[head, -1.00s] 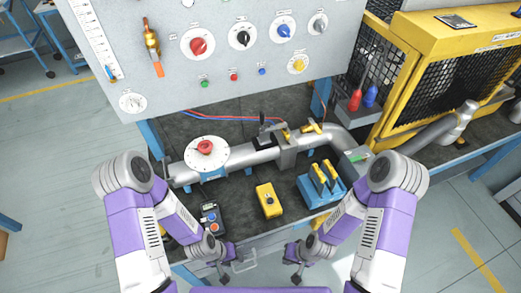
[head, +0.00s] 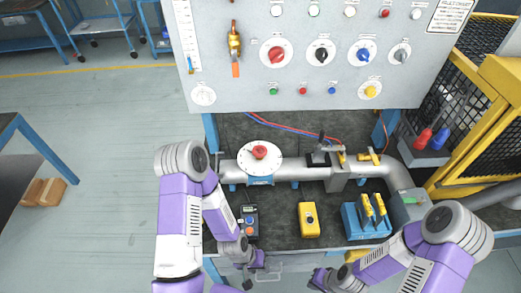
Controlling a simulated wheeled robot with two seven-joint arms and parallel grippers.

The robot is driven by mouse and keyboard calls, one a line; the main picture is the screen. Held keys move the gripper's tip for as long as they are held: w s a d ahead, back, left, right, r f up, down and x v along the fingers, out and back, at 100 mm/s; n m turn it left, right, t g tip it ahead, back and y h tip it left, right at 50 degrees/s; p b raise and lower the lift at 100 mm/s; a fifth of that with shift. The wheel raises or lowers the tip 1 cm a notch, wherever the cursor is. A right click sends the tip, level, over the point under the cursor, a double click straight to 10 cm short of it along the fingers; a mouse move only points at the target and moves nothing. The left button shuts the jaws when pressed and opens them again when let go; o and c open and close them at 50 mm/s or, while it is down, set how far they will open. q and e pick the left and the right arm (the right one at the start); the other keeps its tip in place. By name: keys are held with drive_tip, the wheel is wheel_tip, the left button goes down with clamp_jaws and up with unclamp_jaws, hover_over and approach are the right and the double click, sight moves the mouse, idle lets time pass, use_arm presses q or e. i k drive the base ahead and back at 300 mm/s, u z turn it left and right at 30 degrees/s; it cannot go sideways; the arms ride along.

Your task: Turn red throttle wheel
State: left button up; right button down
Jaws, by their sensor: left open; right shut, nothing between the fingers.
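A small red wheel (head: 260,152) sits in the middle of a round white dial plate (head: 247,163) on the grey pipe at the back of the bench. A red knob (head: 276,54) is also on the upright panel. My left gripper (head: 254,266) is open and empty at the bench's front edge, below and well apart from the red wheel. My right gripper (head: 318,280) is shut and empty, low in the picture to the right of the left one. Neither touches the wheel or a knob.
The grey panel (head: 318,85) stands behind the pipe (head: 300,172). On the bench are a dark handheld box (head: 249,222), a yellow box (head: 309,220) and a blue holder (head: 352,222) with yellow-handled pieces. A yellow mesh cage (head: 480,120) stands right. Open floor lies left.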

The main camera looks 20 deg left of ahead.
sight(258, 154)
drive_tip(key=z, duration=0.25)
drive_tip(key=k, duration=1.05)
drive_tip(key=z, duration=1.2)
drive_tip(key=i, duration=1.3)
drive_tip(key=u, duration=0.6)
